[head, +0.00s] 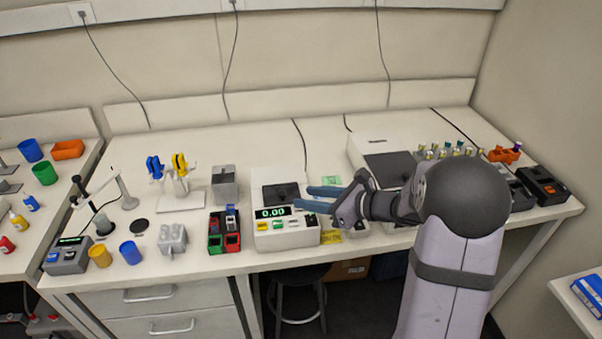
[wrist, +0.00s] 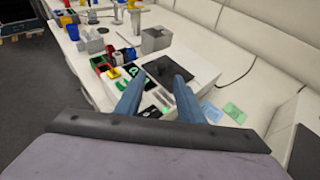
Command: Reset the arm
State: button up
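My gripper (head: 302,197) has two blue fingers that point left, beside and apparently above the right side of the white balance (head: 287,234). In the wrist view the fingers of my gripper (wrist: 160,75) stand apart with nothing between them, so it is open and empty. The balance also shows in the wrist view (wrist: 195,62), beyond the fingertips, with its dark square pan. Its display reads 0.00 in the head view. My arm reaches in from the right and hides part of the bench.
Left of the balance stand a red and green rack (head: 216,246), a grey block (head: 224,187) and a pipette stand (head: 181,202). An orange rack (head: 505,155) is at the right. The bench's back strip is clear.

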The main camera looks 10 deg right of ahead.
jog(key=shift+s+a+f, duration=0.1)
jog(key=shift+s+a, duration=0.15)
jog(key=s+a+f+n+g+h, duration=0.1)
jog(key=s+a+f+n+g, duration=0.25)
jog(key=s+n, duration=0.45)
jog(key=s+a+f+n+g+h, duration=0.1)
jog(key=s+a+f+n+g, duration=0.15)
jog(key=s+n+g, duration=0.45)
jog(key=s+d+f+n+h, duration=0.1)
jog(key=s+d+n+h, duration=0.2)
jog(key=s+n, duration=0.3)
jog(key=s+d+f+n+t+h, duration=0.1)
jog(key=s+d+n+h, duration=0.3)
jog(key=s+d+n, duration=0.1)
jog(key=shift+s+f+n, duration=0.2)
jog(key=shift+s+n, duration=0.3)
jog(key=shift+s, duration=0.45)
